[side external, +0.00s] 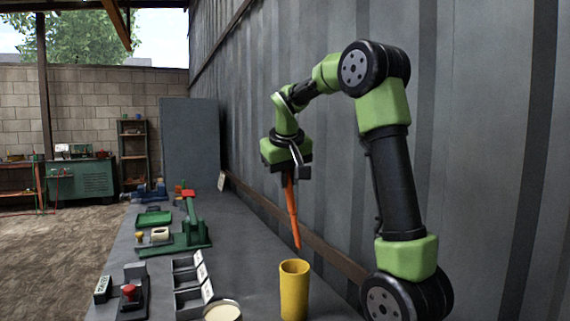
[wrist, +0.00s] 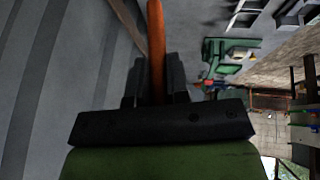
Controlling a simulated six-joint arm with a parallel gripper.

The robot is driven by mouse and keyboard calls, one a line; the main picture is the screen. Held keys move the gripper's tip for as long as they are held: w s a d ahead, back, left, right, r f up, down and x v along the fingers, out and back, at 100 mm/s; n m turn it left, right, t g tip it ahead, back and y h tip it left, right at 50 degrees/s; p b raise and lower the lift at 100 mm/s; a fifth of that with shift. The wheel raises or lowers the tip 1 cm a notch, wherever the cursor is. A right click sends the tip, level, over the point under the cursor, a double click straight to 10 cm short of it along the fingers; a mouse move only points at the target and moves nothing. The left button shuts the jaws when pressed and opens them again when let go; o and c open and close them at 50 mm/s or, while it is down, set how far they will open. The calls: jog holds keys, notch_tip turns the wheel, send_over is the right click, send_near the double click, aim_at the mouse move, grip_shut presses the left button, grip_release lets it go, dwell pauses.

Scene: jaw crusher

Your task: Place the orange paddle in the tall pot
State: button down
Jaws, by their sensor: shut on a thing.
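The orange paddle (side external: 291,208) hangs from my gripper (side external: 289,172) in the side view, nearly upright with its lower end leaning slightly to the right. The jaws are shut on its upper part. In the wrist view the paddle (wrist: 156,50) runs up between the two dark fingers of my gripper (wrist: 155,80). The tall pot (side external: 294,292) is a yellow cylinder with an open top, standing on the bench. The paddle's lower tip is a little above the pot's rim, apart from it. The inside bottom of the pot is hidden.
On the grey bench (side external: 240,240), a row of small grey bins (side external: 190,285) and a cream round dish (side external: 222,311) stand left of the pot. A green lever machine (side external: 190,230) and a red button box (side external: 130,292) are farther left. A corrugated wall rises behind the bench.

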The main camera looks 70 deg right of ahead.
notch_tip(320, 180, down, 15)
dwell(0.8)
jog(key=shift+f, duration=0.1)
jog(key=c, duration=1)
grip_release()
jog(key=shift+a, duration=0.1)
jog(key=a, duration=0.1)
jog(key=s+a, duration=0.1)
jog(key=a, duration=0.2)
jog(key=shift+s, duration=0.3)
